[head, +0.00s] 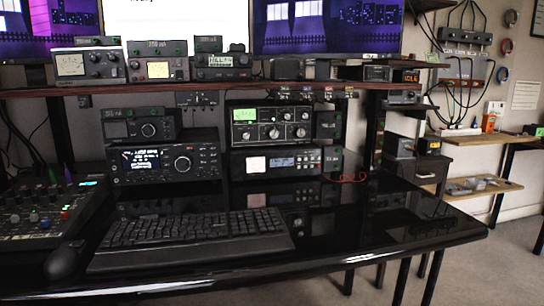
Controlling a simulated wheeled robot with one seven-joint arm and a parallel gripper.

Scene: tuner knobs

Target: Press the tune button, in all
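A smaller radio (140,125) sits on top of that transceiver. The tune button is too small to pick out on any of these fronts. My gripper is not in view.
A black keyboard (190,238) lies on the glossy black desk (380,232) in front of the radios. A mouse (62,263) and a mixer (45,218) are at the left. A shelf (215,87) with more units hangs above. The desk's right part is mostly clear.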

